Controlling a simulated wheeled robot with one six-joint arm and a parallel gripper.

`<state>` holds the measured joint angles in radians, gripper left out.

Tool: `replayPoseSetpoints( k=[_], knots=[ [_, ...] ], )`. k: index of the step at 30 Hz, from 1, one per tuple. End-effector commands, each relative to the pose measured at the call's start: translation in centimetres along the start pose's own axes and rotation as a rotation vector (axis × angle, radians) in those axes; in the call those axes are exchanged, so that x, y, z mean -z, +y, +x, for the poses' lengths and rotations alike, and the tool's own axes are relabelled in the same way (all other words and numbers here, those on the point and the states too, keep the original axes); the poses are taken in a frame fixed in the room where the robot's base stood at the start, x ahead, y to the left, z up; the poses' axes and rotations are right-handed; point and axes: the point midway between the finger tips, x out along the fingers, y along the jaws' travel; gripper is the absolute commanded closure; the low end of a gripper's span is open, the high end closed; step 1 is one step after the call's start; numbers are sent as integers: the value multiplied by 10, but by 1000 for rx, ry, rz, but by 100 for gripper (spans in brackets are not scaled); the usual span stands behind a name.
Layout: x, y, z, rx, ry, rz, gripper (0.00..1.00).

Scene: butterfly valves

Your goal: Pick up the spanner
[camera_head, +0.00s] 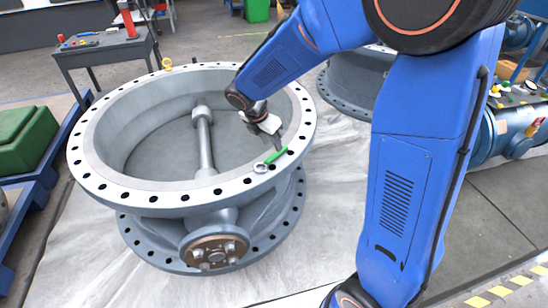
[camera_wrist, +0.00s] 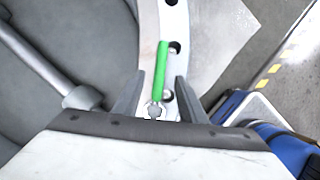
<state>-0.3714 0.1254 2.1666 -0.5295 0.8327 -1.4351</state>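The spanner (camera_head: 275,156) has a green handle and a light metal ring-shaped end. It lies on the flange rim of the large grey butterfly valve (camera_head: 93,165), on the rim's right side. In the wrist view the spanner (camera_wrist: 161,72) lies lengthwise, with its metal end low between my fingers and its green handle pointing away. My gripper (camera_head: 272,146) is just above and beside the spanner. In the wrist view my gripper (camera_wrist: 158,92) has its two grey fingers apart, with gaps on both sides of the spanner. I cannot tell the exact height of the fingertips above the rim.
The valve's rim has bolt holes, and a shaft (camera_head: 204,140) crosses its open middle. A second grey valve (camera_head: 352,85) stands behind my arm. A tool table (camera_head: 100,50) is at the back left, and a green box (camera_head: 25,140) is at the left. A yellow eyebolt (camera_head: 167,63) is on the far rim.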

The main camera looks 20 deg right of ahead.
Motion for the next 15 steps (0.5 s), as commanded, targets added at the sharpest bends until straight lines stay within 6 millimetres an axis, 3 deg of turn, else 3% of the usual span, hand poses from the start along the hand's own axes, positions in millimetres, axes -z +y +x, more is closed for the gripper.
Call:
replayPoseSetpoints(
  k=[7,15],
  knots=[
    [0,0,15,0,1,-1,62],
    [0,-1,50,2,1,0,62]
  ],
)
